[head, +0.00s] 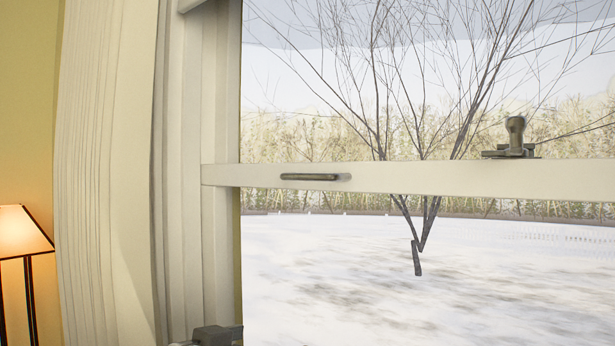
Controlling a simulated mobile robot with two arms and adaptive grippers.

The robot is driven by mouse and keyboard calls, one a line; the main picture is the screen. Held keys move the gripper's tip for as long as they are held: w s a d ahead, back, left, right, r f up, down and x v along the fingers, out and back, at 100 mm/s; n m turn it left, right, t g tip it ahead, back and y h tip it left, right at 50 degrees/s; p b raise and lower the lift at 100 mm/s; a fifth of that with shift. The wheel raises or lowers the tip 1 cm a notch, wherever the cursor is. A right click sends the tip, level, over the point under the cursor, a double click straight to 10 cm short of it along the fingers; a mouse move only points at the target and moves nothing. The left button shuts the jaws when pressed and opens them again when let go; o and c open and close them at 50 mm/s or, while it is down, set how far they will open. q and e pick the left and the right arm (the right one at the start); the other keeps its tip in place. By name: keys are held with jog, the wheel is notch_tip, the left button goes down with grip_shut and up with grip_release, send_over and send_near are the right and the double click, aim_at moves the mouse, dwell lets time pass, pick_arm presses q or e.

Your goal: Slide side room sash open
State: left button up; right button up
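The side room window sash has a pale horizontal rail (420,178) that crosses the window at about mid-height. A slim dark metal pull (315,177) is on the rail's left part. A bronze-coloured latch with a rounded knob (515,140) sits on top of the rail at the right. The sash's left upright (221,260) meets the frame. The bottom of the sash is out of view.
A pale pleated curtain (105,170) hangs left of the window. A lit lamp (22,232) stands at the far left. A small dark grey shape (217,336) at the bottom edge is cut off and unclear. Snow and a bare tree show outside.

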pick_arm(q)
jog(key=s+r+m+t+h, duration=0.1)
jog(key=s+r, duration=0.2)
jog(key=r, duration=1.2)
jog(key=t+h, duration=0.1)
send_near(305, 177)
jog(key=p+x, duration=0.2)
jog(key=x, duration=0.7)
jog(key=shift+w+d+r+p, duration=0.15)
jog(key=shift+p, duration=0.15)
jog(key=shift+w+d, duration=0.35)
jog(key=shift+w, duration=0.2)
